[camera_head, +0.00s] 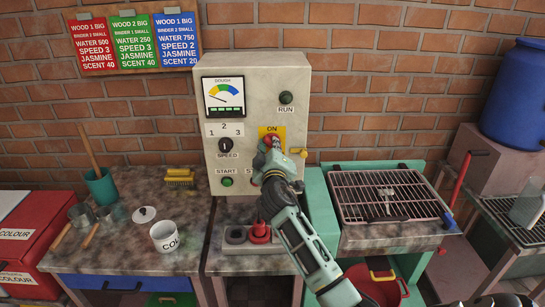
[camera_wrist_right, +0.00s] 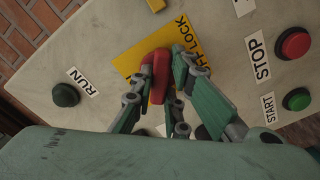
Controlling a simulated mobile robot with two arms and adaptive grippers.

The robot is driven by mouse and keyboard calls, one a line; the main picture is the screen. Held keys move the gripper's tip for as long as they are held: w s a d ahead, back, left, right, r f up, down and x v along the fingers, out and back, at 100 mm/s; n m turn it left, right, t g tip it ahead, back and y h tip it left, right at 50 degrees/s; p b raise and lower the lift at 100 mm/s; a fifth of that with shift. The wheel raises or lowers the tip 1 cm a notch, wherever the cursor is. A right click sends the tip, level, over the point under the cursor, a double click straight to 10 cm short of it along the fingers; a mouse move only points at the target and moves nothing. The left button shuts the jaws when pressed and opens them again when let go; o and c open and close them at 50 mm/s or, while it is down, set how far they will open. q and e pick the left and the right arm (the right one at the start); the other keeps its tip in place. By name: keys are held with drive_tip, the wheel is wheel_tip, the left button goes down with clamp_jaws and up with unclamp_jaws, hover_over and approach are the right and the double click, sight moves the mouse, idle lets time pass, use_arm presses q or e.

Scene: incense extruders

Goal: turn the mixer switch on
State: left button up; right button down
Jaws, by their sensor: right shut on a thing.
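The mixer's grey control cabinet (camera_head: 250,95) stands against the brick wall. On its front is a yellow plate (camera_head: 280,131) marked ON at the top; it also shows in the wrist view (camera_wrist_right: 130,58), where part of an OFF LOCK label is readable. The red mixer switch (camera_wrist_right: 160,77) sits on this plate. My right gripper (camera_head: 271,147) is at the switch, with its two fingers shut on either side of the red handle in the wrist view (camera_wrist_right: 163,68). The fingers and arm partly hide the plate and the handle's exact angle. My left gripper is not in view.
The green START button (camera_wrist_right: 297,99) and red STOP button (camera_wrist_right: 293,43) are close to the gripper. The speed dial (camera_head: 225,145) and RUN lamp (camera_head: 286,98) are on the same panel. A wire grill (camera_head: 385,195) stands right; a white pot (camera_head: 165,237) stands left.

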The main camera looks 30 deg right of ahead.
drive_tip(key=shift+f+m+b, duration=0.15)
drive_tip(key=shift+m+b, duration=2.7)
drive_tip(key=shift+m, duration=2.25)
drive_tip(key=c, duration=1.7)
unclamp_jaws()
